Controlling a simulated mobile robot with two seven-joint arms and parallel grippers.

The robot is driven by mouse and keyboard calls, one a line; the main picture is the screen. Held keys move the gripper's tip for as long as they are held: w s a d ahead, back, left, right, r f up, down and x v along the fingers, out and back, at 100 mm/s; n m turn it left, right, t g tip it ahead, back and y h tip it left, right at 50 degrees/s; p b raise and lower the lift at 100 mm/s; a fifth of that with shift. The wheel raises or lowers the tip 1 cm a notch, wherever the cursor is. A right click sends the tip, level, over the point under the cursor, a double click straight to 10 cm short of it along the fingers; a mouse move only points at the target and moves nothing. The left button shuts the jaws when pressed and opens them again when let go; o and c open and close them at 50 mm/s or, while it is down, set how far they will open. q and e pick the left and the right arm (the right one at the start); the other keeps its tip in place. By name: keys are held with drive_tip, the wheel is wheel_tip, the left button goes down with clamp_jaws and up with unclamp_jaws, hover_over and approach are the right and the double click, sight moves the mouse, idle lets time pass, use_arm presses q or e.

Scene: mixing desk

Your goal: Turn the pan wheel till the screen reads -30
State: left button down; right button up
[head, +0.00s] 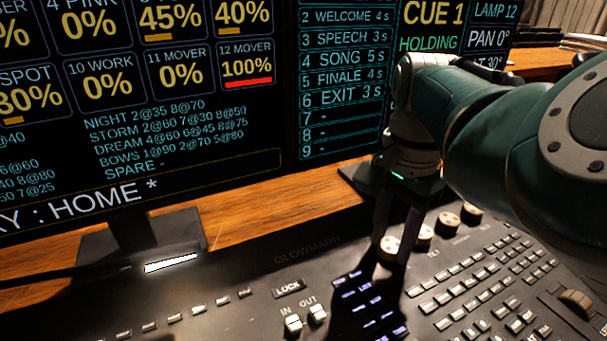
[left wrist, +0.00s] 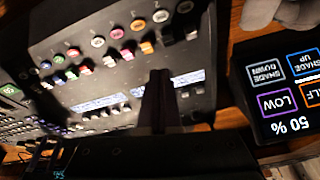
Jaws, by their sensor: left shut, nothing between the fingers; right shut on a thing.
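The screen (head: 345,100) reads PAN 0° at its upper right, with the line below partly covered by my arm. A row of pale-topped wheels runs along the back of the desk. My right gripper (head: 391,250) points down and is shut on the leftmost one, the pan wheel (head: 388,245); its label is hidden. The second wheel (head: 423,235) stands just right of it. In the left wrist view my left gripper (left wrist: 160,75) is shut and empty, over a panel of coloured knobs and faders.
The desk (head: 235,285) has IN and OUT keys (head: 302,320), rows of buttons at right and a thumbwheel (head: 577,302). The monitor foot (head: 145,240) stands behind it. A touch panel reading 50 % (left wrist: 280,95) sits at the right in the left wrist view.

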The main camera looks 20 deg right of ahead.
clamp_jaws()
use_arm(q)
drive_tip(key=shift+r, duration=0.2)
use_arm(e)
drive_tip(key=shift+r, duration=0.1)
use_arm(q)
drive_tip(key=shift+r+p, duration=0.7)
drive_tip(key=shift+p, duration=0.2)
use_arm(e)
drive_tip(key=shift+n, duration=0.9)
use_arm(q)
drive_tip(key=shift+r+p, duration=0.8)
use_arm(e)
drive_tip(key=n, duration=0.2)
drive_tip(key=shift+n, duration=0.3)
drive_tip(key=n+p, duration=0.1)
drive_tip(key=n, duration=0.2)
use_arm(q)
drive_tip(key=shift+r+p, duration=0.55)
drive_tip(key=shift+r, duration=0.55)
use_arm(e)
drive_tip(key=shift+n, duration=2.1)
